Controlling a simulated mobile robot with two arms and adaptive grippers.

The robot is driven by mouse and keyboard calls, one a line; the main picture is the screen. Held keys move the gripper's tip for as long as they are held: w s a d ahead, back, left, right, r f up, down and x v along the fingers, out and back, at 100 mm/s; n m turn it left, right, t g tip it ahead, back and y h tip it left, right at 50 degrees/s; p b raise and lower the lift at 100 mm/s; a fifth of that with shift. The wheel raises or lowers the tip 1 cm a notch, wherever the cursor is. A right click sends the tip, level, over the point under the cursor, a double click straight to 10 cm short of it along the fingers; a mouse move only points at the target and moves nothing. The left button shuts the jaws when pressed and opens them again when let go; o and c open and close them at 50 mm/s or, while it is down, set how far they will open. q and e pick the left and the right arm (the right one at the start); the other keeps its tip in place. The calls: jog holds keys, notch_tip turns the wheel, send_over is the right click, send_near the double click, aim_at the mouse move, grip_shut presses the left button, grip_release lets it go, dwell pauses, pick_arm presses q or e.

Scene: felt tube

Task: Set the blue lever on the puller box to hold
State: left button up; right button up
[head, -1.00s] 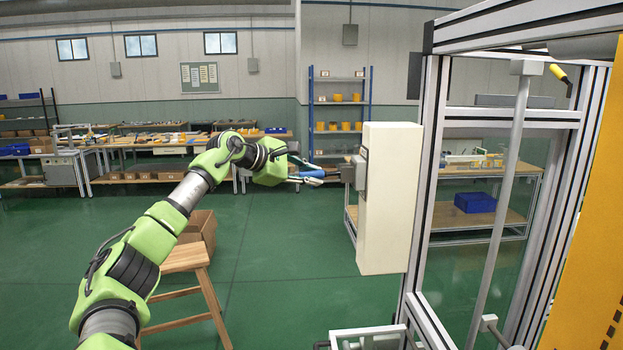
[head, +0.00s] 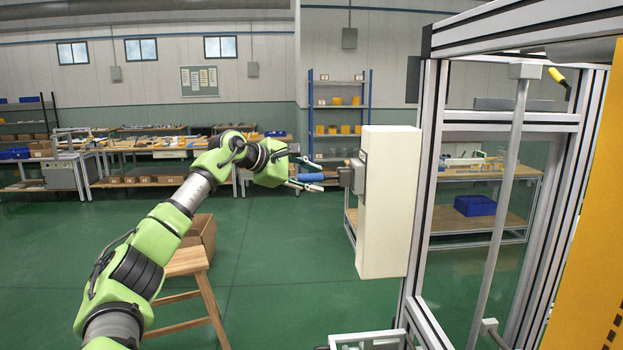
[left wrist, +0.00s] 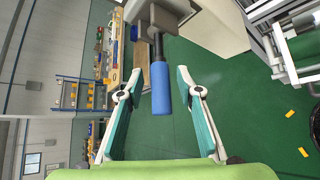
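The puller box (head: 388,215) is a tall pale box fixed to the metal frame. On its left face sits a grey lever mount (head: 357,176), which also shows in the left wrist view (left wrist: 152,18). The blue lever (head: 311,178) sticks out leftward from the mount, about level in the head view. In the left wrist view its blue grip (left wrist: 161,89) lies between the fingers, with a gap on both sides. My left gripper (head: 317,174) is open around the lever; it also shows in the left wrist view (left wrist: 159,71). My right gripper is out of view.
The aluminium frame (head: 431,165) stands right of the box, with a yellow panel (head: 588,235) at the far right.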

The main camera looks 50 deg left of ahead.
pick_arm(q)
jog(key=shift+s, duration=0.1)
jog(key=v, duration=1.1)
jog(key=shift+s+r, duration=0.25)
jog(key=shift+s, duration=0.05)
